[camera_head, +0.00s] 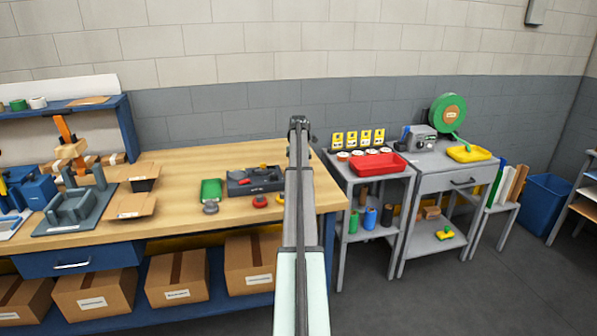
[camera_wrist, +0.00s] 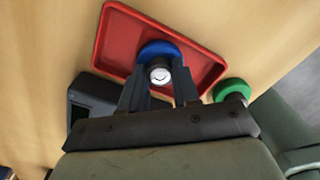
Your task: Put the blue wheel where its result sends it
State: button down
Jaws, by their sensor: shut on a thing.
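The blue wheel (camera_wrist: 160,47) is in the wrist view, with a pale round hub at its near side. My gripper (camera_wrist: 159,80) is shut on it, with one dark finger on each side of the hub. The wheel overlaps a red tray (camera_wrist: 113,40) on a light wooden surface; I cannot tell whether it touches the tray. In the head view my arm runs up the middle, and I cannot make out the fingers or the wheel there.
A green round thing (camera_wrist: 231,90) and a dark box (camera_wrist: 85,100) flank the gripper. The wooden bench (camera_head: 170,210) holds a green tray (camera_head: 211,191) and a grey tool tray (camera_head: 262,185). A red bin (camera_head: 372,166) and yellow tray (camera_head: 468,153) stand on grey tables at right.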

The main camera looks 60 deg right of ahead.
jog(key=shift+f, duration=0.1)
jog(key=c, duration=0.8)
grip_release()
notch_tip(320, 180, up, 12)
jog(key=shift+r, duration=0.15)
jog(key=shift+w, duration=0.1)
